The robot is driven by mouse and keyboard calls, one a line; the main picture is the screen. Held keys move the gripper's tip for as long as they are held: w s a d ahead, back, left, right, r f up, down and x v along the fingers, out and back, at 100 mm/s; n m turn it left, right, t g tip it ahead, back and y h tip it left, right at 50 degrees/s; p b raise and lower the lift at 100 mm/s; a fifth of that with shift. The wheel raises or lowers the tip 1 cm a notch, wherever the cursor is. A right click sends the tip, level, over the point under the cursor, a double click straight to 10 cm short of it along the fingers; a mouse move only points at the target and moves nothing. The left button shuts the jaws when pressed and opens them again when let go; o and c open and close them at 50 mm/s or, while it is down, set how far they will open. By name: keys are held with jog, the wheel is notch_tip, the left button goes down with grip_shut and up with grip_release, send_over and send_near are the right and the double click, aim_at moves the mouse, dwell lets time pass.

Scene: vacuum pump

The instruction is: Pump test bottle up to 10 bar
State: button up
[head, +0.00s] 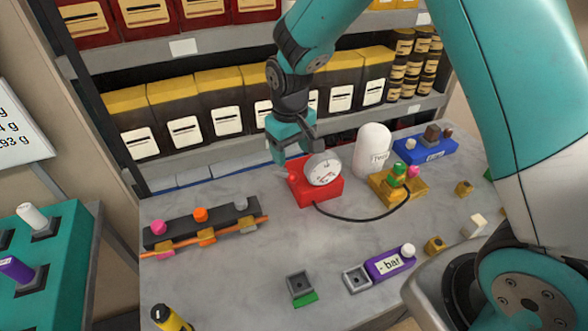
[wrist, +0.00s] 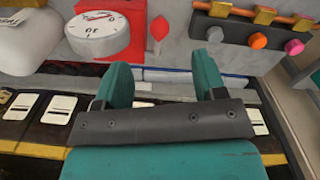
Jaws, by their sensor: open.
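A red pump box (head: 314,188) with a round white gauge (head: 323,168) stands on the grey table, and the gauge also shows in the wrist view (wrist: 98,35). A red knob or lever (wrist: 160,28) sticks out at its side. A white bottle (head: 372,149) labelled "Test" stands behind and to the right of the pump. My gripper (wrist: 168,85) is open and empty, its teal fingers just short of the red knob in the wrist view. In the head view my gripper (head: 292,155) is above and left of the pump. The gauge reading is too small to tell.
A black cable runs from the pump to a yellow block (head: 398,187) with green and pink knobs. A purple "- bar" block (head: 388,263) lies in front. A dark rail (head: 200,224) with coloured knobs is at left. A shelf of boxes (head: 225,100) stands behind.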

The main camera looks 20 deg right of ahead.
aim_at(293, 171)
notch_tip(293, 171, down, 8)
jog(key=shift+d+f+p, duration=0.1)
jog(key=shift+d+p, duration=0.05)
jog(key=shift+p, duration=0.75)
jog(key=shift+c, duration=0.4)
